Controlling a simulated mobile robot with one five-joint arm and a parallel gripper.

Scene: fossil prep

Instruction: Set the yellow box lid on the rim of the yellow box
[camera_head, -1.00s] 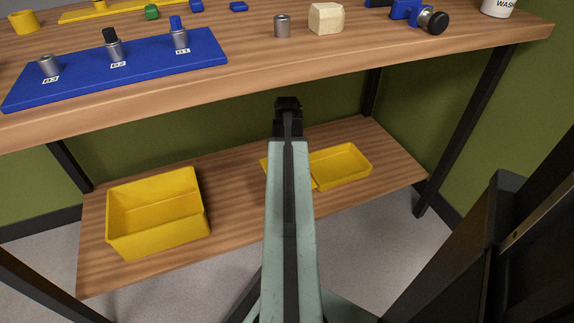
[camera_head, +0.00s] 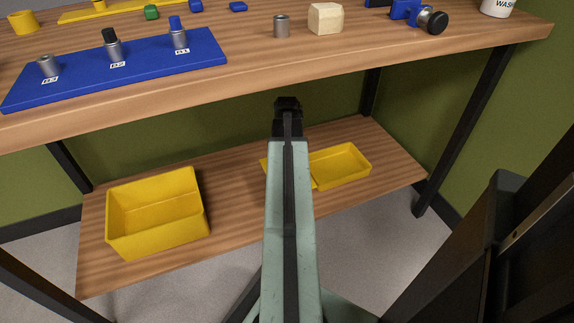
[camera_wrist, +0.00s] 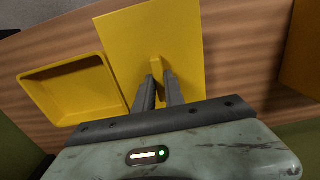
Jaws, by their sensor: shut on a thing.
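The yellow box (camera_head: 135,238) stands open and empty at the left of the lower shelf. Its wall also shows at the right edge of the wrist view (camera_wrist: 302,55). The yellow box lid (camera_wrist: 135,45) is a flat plate with a small handle block (camera_wrist: 155,66). My gripper (camera_wrist: 159,80) is shut on that block. In the head view my arm hides most of the lid (camera_head: 265,166), and the fingers are hidden. The lid is over the shelf beside the box, not on it. I cannot tell whether it touches the shelf.
A shallow yellow tray (camera_head: 342,166) lies right beside the lid on the lower shelf (camera_head: 232,200). The workbench top (camera_head: 330,60) overhangs the shelf and carries a blue plate (camera_head: 80,80) with metal cylinders. Bare shelf lies between box and lid.

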